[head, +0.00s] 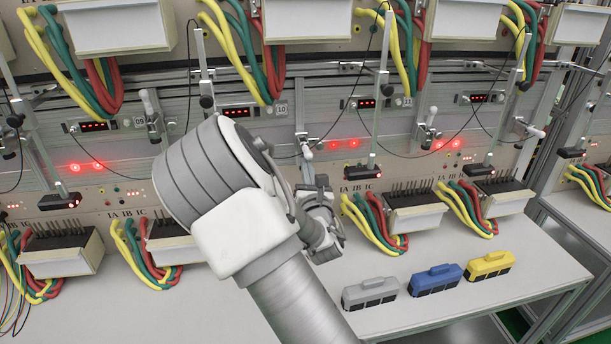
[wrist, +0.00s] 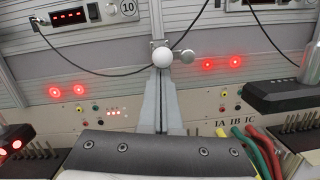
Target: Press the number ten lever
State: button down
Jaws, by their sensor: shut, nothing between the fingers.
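The number ten lever has a white ball knob and a metal pivot. In the wrist view its knob (wrist: 161,57) is at upper centre, below and right of the "10" label (wrist: 128,9). In the head view the lever (head: 306,151) is right of the "10" label (head: 281,109), with its knob low. My gripper (wrist: 162,76) is shut and empty, its grey fingertips just below the knob in the wrist view. I cannot tell whether they touch it. In the head view my gripper (head: 319,190) is below the lever, partly hidden by my arm.
Other levers (head: 150,112) (head: 430,127) stand on either side. Meter blocks with thick coloured cables (head: 415,215) line the bench. A thin black cable (wrist: 95,72) runs behind the knob. Grey (head: 370,294), blue (head: 436,280) and yellow (head: 490,266) blocks lie at front right.

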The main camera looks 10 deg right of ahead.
jog(key=shift+r+p, duration=0.15)
jog(key=shift+p, duration=0.15)
jog(key=shift+r+g+p, duration=0.15)
jog(key=shift+g+p, duration=0.15)
jog(key=shift+p, duration=0.3)
